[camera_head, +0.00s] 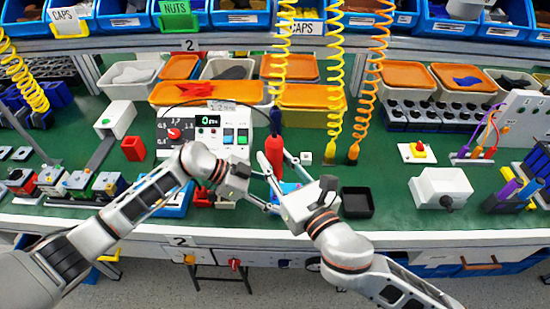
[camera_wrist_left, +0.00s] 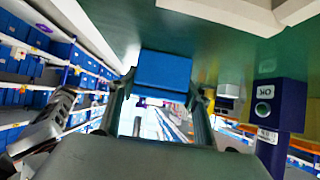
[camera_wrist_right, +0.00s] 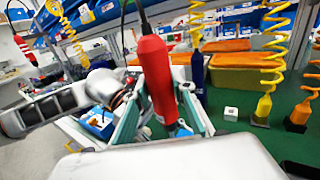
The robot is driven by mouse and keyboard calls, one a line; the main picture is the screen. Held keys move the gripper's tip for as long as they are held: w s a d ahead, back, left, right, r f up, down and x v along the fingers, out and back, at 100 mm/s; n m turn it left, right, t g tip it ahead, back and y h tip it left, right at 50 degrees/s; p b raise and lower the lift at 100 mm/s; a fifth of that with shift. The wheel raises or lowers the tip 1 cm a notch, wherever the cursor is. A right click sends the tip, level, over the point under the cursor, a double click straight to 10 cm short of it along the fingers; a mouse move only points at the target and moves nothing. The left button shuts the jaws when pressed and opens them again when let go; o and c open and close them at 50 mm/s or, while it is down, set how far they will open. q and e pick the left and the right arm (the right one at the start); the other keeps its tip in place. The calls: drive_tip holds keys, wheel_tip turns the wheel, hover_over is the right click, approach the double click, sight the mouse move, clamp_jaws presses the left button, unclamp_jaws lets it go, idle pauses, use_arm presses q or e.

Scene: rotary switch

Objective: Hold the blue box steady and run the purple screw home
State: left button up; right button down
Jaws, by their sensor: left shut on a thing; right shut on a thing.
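A small blue box (camera_head: 290,188) shows partly in the head view, mostly hidden behind my right gripper. In the left wrist view the blue box (camera_wrist_left: 165,70) sits between the fingers of my left gripper (camera_wrist_left: 160,98), which is shut on it. My right gripper (camera_wrist_right: 158,112) is shut on a red electric screwdriver (camera_wrist_right: 155,70), held upright with its cable rising. In the head view the red screwdriver (camera_head: 274,152) stands over the blue box, its tip hidden. Whether the tip touches the screw cannot be told. I cannot make out the purple screw clearly.
A white control panel (camera_head: 178,132) with a red knob stands behind my left gripper. A black tray (camera_head: 357,202) and a white box (camera_head: 441,187) are to the right. Yellow and orange coiled hoses hang behind.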

drive_tip(key=shift+f, duration=1.05)
idle(2.2)
drive_tip(key=shift+r, duration=0.1)
drive_tip(key=shift+r, duration=2.3)
use_arm(q)
drive_tip(key=o, duration=1.7)
drive_tip(key=shift+a, duration=0.1)
